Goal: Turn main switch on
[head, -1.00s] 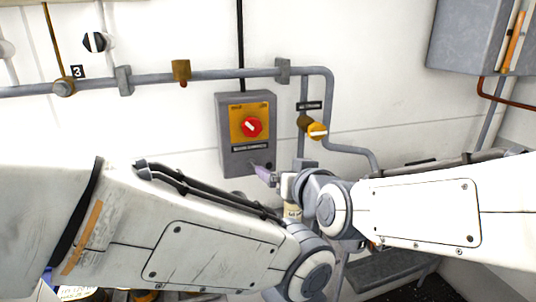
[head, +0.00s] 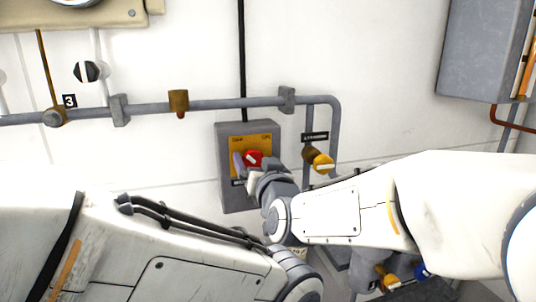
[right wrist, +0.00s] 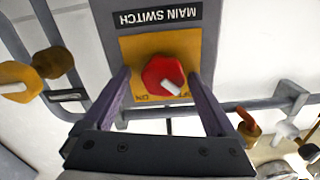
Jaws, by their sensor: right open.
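The main switch is a grey box (head: 233,193) on the white wall with a yellow plate and a red knob (head: 254,157). The right wrist view shows the knob (right wrist: 158,70) upside down, with its white pointer toward the OFF side; the ON mark is on the other side. My right gripper (right wrist: 159,73) is open, its purple fingers on either side of the knob, with gaps visible. In the head view my right gripper (head: 251,168) partly covers the plate. My left arm crosses the lower left; its gripper is not visible.
A grey pipe (head: 215,104) runs above the box and bends down at its right. A yellow valve knob (head: 322,163) sits close to the right of the box. A grey cabinet (head: 484,50) hangs at upper right.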

